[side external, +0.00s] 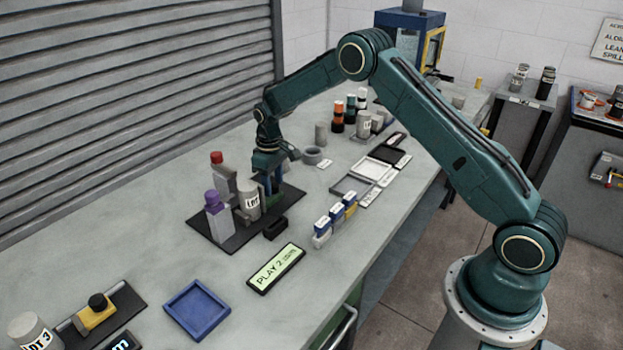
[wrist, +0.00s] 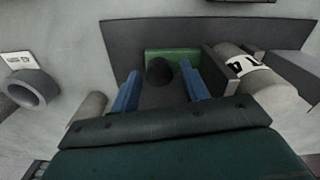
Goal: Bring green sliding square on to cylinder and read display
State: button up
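The green sliding square (wrist: 172,57) with a black round knob (wrist: 160,72) sits on the dark base plate (wrist: 125,45) in the wrist view. My gripper (wrist: 160,68) is open. Its two blue fingers are apart, one on each side of the knob; I cannot tell whether either touches it. The grey cylinder (wrist: 262,85) with a printed label lies to the right of the fingers, beside the green square.
A purple-capped bottle (side external: 217,212) and a red-topped post (side external: 218,165) stand near the cylinder. Several blue-topped vials (side external: 336,216) and a blue tray (side external: 197,309) are nearer the front. A grey ring (wrist: 30,88) lies at the left in the wrist view. The bench between display and tray is clear.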

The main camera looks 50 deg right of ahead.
aim_at(273, 184)
jog(key=shift+r, duration=0.1)
dwell(0.3)
notch_tip(273, 184, up, 14)
dwell(0.7)
dwell(0.8)
jog(key=s+a+r+m+t, duration=0.1)
jog(key=s+a+r+t, duration=0.25)
jog(key=s+r, duration=1.35)
jog(key=s+a+f+t, duration=0.1)
jog(key=s, duration=1)
jog(key=s+a+f+m+t, duration=0.1)
jog(key=s+f, duration=0.1)
jog(key=s, duration=0.9)
jog(key=shift+s+a+f, duration=0.15)
jog(key=shift+a+f, duration=0.05)
jog(key=shift+f, duration=0.1)
